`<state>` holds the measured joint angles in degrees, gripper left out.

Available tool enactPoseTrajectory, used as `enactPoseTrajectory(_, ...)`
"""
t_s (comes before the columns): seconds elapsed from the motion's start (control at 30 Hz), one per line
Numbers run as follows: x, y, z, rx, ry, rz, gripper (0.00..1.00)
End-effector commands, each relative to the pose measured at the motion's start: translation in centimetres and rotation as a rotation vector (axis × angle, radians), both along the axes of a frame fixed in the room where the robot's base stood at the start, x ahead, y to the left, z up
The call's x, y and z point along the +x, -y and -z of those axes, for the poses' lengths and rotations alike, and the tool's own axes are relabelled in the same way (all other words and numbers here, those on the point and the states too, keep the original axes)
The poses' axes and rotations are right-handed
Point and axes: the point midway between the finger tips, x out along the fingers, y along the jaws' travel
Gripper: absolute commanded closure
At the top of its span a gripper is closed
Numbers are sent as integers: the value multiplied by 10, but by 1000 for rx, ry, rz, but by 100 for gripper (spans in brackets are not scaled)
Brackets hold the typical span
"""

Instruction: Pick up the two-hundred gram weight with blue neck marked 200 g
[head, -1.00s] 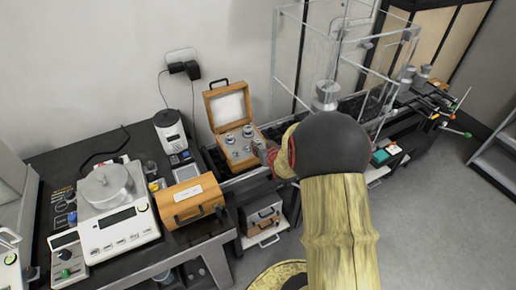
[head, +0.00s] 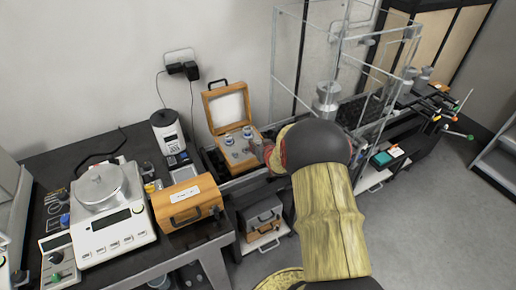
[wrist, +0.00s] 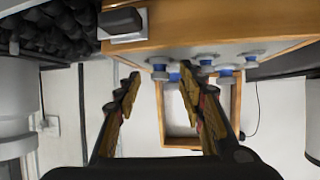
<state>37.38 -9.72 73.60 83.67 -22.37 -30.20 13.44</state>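An open wooden weight box (head: 240,163) stands on the bench, its lid raised at the back. Silver weights (head: 229,141) with blue necks stand in it; several show in the wrist view (wrist: 225,70). Their markings are too small to read, so I cannot tell which is the 200 g one. My gripper (head: 262,151) is at the right side of the box, partly hidden by my arm. In the wrist view my gripper (wrist: 160,76) is open and empty. One blue-necked weight (wrist: 160,73) appears between its fingertips in the picture; the depth gap is unclear.
A closed wooden case (head: 187,202) and a balance (head: 112,222) are to the left. A clear glass enclosure (head: 300,60) and a large metal weight (head: 327,97) are to the right. Dark lumpy material (wrist: 50,25) lies beside the box in the wrist view.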

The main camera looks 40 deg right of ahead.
Motion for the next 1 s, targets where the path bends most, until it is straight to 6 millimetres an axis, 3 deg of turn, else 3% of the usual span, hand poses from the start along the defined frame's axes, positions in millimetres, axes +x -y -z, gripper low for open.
enactPoseTrajectory(0.73, 0, 0, 0, 0, 0, 0, 100)
enactPoseTrajectory(1.0, 0, 0, -1, -1, 2, 0, 100)
